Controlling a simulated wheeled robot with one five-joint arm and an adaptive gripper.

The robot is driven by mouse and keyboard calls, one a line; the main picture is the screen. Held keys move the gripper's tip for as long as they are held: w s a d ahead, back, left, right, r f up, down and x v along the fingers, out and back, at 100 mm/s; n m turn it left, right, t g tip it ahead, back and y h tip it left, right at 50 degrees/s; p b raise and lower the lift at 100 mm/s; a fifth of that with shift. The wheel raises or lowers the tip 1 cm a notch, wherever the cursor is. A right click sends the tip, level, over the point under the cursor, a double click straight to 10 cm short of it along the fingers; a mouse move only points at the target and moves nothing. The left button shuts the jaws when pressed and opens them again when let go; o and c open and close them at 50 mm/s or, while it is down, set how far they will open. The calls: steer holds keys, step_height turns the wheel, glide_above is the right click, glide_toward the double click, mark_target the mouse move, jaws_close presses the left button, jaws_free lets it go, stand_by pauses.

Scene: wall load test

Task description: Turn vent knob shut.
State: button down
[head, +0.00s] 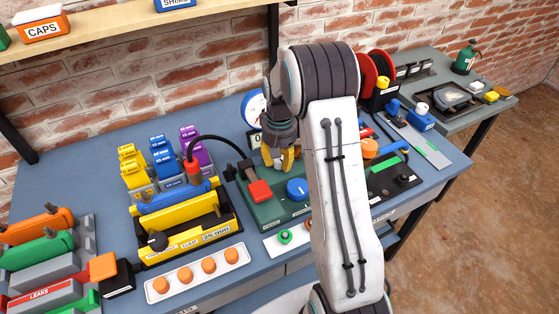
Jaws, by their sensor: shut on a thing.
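A green test unit (265,211) stands on the blue bench, with a red block-shaped handle (260,191) and a round blue knob (297,188) on its top. My gripper (281,158) points down at the back of this unit, below the round gauge. Its yellow-tipped fingers are shut on a small part there, which appears to be the vent knob. The fingers hide nearly all of it, so its turn angle cannot be seen. The blue knob is in front of the fingers and apart from them.
A blue-rimmed gauge (253,108) stands behind my gripper. A black hose (222,142) arches to its left. A yellow tool holder (190,238) and a white tray of orange caps (197,274) are at front left. My arm hides part of the bench to the right.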

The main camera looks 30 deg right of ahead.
steer(key=shift+s+f+m, duration=0.1)
steer(key=shift+f+m, duration=0.05)
steer(key=shift+m, duration=0.55)
steer(key=c, duration=0.8)
jaws_free()
step_height(320, 180, up, 12)
steer(key=shift+r, duration=0.1)
stand_by(0.5)
